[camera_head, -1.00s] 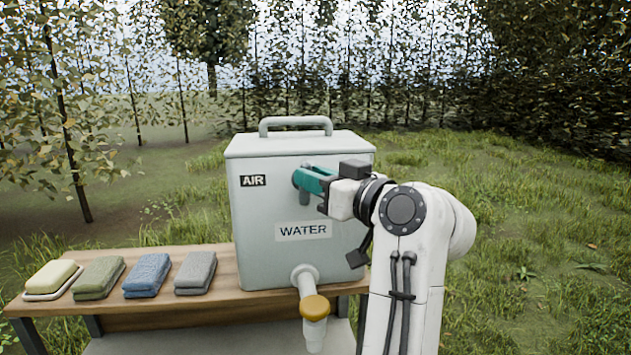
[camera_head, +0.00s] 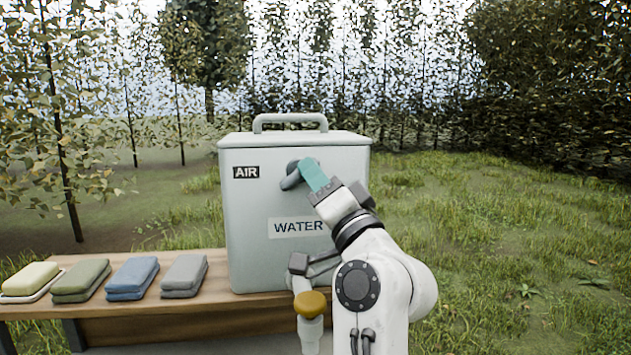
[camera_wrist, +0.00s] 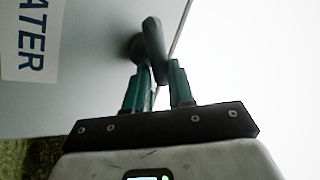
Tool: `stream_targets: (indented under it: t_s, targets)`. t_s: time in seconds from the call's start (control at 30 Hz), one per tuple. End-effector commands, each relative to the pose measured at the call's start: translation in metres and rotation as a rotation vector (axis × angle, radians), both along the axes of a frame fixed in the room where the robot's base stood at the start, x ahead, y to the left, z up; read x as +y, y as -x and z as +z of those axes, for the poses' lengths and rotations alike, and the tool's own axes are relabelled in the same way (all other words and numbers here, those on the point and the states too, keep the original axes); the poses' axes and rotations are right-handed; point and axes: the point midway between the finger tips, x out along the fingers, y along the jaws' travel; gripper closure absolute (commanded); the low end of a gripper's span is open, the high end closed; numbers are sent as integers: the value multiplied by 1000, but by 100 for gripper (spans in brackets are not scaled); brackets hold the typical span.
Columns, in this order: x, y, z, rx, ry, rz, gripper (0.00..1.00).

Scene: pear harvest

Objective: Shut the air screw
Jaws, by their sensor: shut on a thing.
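The grey water container (camera_head: 245,215) stands on the wooden bench, with an AIR label (camera_head: 246,172) and a WATER label on its front. The air screw (camera_head: 293,178) is a dark grey knob with a wing, right of the AIR label. Its wing slants down to the left in the head view. My gripper (camera_head: 304,172) has teal fingers shut on it from the right. In the wrist view the air screw (camera_wrist: 153,50) stands between the fingertips of my gripper (camera_wrist: 159,68). The fingers hide part of the screw.
A tap with a yellow-brown knob (camera_head: 310,304) sits low on the container front, close to my arm. Several folded cloths and a soap bar (camera_head: 30,277) lie on the bench (camera_head: 205,311) at the left. Grass to the right is open.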

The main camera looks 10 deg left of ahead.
Motion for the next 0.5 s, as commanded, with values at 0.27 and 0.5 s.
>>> stream_targets:
  t_s: [0.27, 0.5]
  targets:
    - [5, 2, -2, 72, -248, 8, 100]
    - [7, 2, -4, 124, -434, 7, 100]
